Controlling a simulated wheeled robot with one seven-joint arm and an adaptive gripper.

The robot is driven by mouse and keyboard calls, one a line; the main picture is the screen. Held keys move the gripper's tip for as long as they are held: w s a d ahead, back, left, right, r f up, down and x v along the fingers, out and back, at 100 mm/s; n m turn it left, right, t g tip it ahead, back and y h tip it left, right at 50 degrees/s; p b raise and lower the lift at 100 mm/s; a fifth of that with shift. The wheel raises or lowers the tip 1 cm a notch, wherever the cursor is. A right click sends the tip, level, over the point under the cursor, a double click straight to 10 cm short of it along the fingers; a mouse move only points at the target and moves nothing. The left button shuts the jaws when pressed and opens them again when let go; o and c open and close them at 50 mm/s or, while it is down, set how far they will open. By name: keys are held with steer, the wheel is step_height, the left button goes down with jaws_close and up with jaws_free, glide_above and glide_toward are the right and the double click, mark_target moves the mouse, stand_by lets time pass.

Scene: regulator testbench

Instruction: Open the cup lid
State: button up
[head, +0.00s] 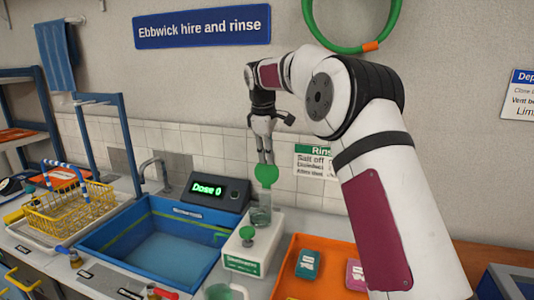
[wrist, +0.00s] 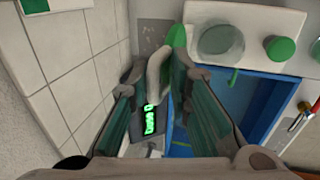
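The green cup lid (head: 266,175) shows as a round disc standing up above the clear cup (head: 260,216), which sits on a white dispenser box (head: 248,248). In the wrist view the lid (wrist: 177,40) is nearly edge-on, and the cup (wrist: 220,40) shows its round mouth uncovered beside it. My gripper (head: 265,158) points down just above the lid. In the wrist view its two fingers (wrist: 158,88) are apart with a gap between them. The lid is close to the right finger's tip; whether they touch I cannot tell.
A "Dose 0" display unit (head: 216,191) stands behind to the left, near the blue sink (head: 130,228). An orange tray (head: 320,250) with small packs lies right. A clear mug (head: 226,290) is in front.

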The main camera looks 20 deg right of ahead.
steer(key=shift+o, duration=0.5)
steer(key=shift+d+f, duration=0.1)
steer(key=shift+f, duration=0.05)
steer(key=shift+r, duration=0.35)
steer(key=v, duration=1.1)
steer(key=shift+r, duration=0.25)
steer(key=shift+s, duration=0.1)
steer(key=shift+c, duration=0.4)
